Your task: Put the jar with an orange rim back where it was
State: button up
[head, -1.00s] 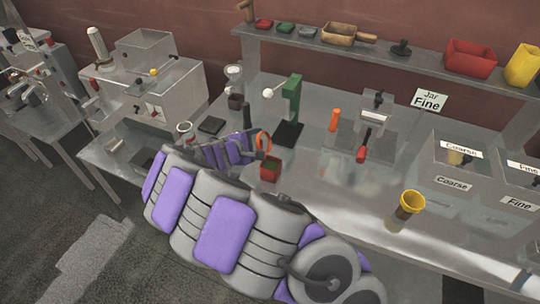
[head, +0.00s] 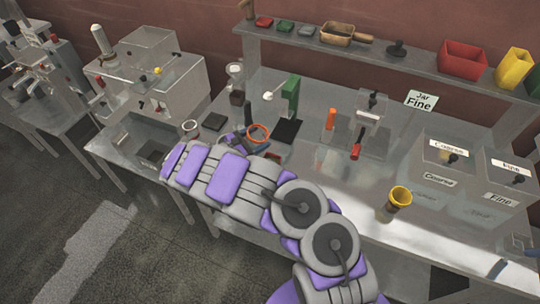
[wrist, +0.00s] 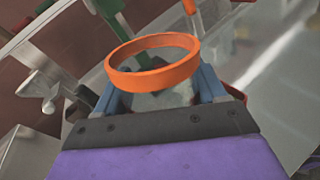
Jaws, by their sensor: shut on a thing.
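The jar with an orange rim (wrist: 152,80) is between the two blue-grey fingers of my gripper (wrist: 160,97) in the wrist view. Its body below the rim looks clear or grey, and the fingers partly hide it. In the head view the orange rim (head: 258,133) shows at the end of my arm, over the steel table, with its opening facing up. My gripper (head: 252,144) is shut on the jar; my own arm hides most of the hold. Whether the jar touches the table cannot be told.
A green press (head: 290,97) stands just behind the jar. An orange-handled tool (head: 330,119) and a red-handled device (head: 357,145) are to the right. A yellow-rimmed jar (head: 399,198) stands near the front edge. A "Jar Fine" sign (head: 421,100) is below the shelf (head: 360,48).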

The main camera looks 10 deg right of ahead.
jog(key=shift+s+r+n+h, duration=0.2)
jog(key=shift+n+h, duration=0.3)
jog(key=shift+n, duration=0.2)
jog(key=shift+d+f+n+b, duration=0.15)
jog(key=shift+f+n+b, duration=0.35)
jog(key=shift+n+h, duration=0.3)
jog(key=shift+h, duration=0.1)
jog(key=shift+r, duration=0.2)
jog(key=shift+t+b, duration=0.3)
jog(key=shift+t, duration=0.2)
